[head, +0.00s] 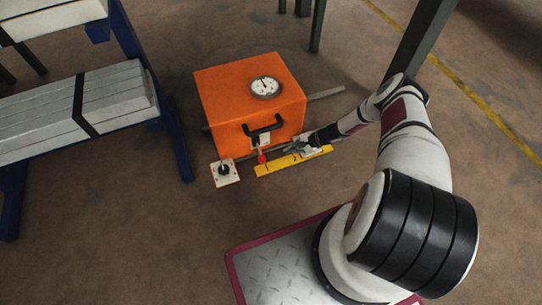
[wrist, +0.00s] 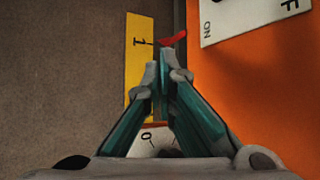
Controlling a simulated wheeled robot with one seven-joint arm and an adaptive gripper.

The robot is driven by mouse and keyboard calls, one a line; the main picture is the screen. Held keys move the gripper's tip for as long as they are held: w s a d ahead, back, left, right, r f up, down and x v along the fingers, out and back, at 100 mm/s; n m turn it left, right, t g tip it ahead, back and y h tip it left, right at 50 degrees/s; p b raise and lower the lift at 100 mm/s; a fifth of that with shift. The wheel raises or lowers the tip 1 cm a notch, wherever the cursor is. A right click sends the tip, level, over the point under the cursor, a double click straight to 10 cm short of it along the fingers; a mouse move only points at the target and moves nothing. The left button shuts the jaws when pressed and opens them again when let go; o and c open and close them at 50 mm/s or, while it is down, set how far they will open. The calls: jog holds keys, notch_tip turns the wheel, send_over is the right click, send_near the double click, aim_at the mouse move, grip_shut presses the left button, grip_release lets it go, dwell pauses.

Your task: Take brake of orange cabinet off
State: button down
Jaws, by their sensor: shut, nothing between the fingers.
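The orange cabinet (head: 225,95) stands on the floor with a black handle (head: 263,128) on its front face. A small lever with a red knob (head: 261,158) stands at its lower front, by a yellow strip (head: 270,168) marked with numbers. My gripper (head: 290,149) is low at the cabinet's front, right of the red knob. In the wrist view its fingers (wrist: 165,62) are shut and empty, their tips just below the red lever end (wrist: 173,39); I cannot tell whether they touch. The yellow strip (wrist: 139,60) shows a 1 beside the lever.
A round gauge (head: 265,87) sits on the cabinet top. A white plate with a black knob (head: 225,173) is at its front left. A white ON/OFF plate (wrist: 250,18) is on the orange face. A blue rack (head: 176,140) stands left; open floor lies in front.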

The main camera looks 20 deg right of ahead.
aim_at(260, 153)
jog(key=b+x, duration=0.4)
jog(key=x, duration=0.6)
jog(key=shift+s+a+r, duration=0.35)
jog(key=shift+a+r, duration=0.25)
jog(key=shift+r, duration=0.15)
jog(key=shift+s+a+r, duration=0.4)
jog(key=shift+a+r, duration=0.2)
jog(key=shift+r, duration=0.1)
